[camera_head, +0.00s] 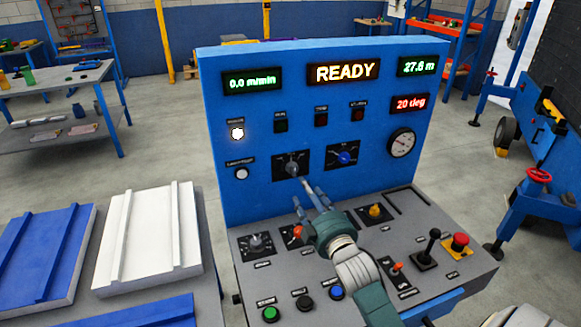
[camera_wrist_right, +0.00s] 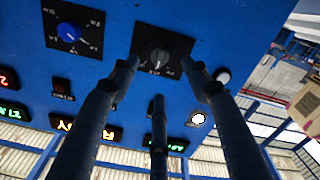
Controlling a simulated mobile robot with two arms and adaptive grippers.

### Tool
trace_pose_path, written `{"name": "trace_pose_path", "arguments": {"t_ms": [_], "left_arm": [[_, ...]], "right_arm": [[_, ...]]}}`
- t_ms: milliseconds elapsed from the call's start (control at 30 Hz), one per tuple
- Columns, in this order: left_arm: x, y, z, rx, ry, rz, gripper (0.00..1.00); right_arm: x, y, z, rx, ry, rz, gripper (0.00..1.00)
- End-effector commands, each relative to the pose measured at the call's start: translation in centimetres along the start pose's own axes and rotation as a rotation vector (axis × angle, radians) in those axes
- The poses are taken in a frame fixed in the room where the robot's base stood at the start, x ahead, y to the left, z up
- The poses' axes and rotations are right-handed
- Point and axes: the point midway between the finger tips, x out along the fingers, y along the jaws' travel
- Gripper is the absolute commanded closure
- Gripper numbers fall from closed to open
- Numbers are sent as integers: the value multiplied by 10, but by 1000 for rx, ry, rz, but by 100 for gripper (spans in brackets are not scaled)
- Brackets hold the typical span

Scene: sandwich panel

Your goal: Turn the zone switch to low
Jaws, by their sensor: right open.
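Two rotary switches sit on the upright blue panel (camera_head: 240,130): one with a dark grey knob (camera_head: 291,166) and one with a blue knob (camera_head: 345,154). Their labels are too small to read, so I cannot tell which is the zone switch. My right gripper (camera_head: 304,194) is open and empty just in front of the dark knob. In the right wrist view the dark knob (camera_wrist_right: 158,58) lies ahead between the spread fingertips (camera_wrist_right: 165,72), and the blue knob (camera_wrist_right: 68,32) is off to the left. My left gripper is not in view.
The sloping desk below holds another rotary knob (camera_head: 256,243), a yellow knob (camera_head: 376,211), a black lever (camera_head: 429,244), a red stop button (camera_head: 459,241) and a green button (camera_head: 270,313). White (camera_head: 150,240) and blue (camera_head: 40,240) panels lie at left.

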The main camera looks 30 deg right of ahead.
Motion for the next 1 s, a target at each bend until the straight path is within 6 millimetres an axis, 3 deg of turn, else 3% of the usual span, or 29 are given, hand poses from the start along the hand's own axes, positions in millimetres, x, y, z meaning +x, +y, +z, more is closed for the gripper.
{"name": "trace_pose_path", "arguments": {"t_ms": [400,633,800,1000], "left_arm": [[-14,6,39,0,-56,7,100],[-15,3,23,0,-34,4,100],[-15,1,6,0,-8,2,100],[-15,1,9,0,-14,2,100]], "right_arm": [[70,2,-2,1,1,1,53],[99,0,-1,0,1,-1,53],[105,0,0,0,0,-1,53],[105,0,0,0,0,-1,53]]}}
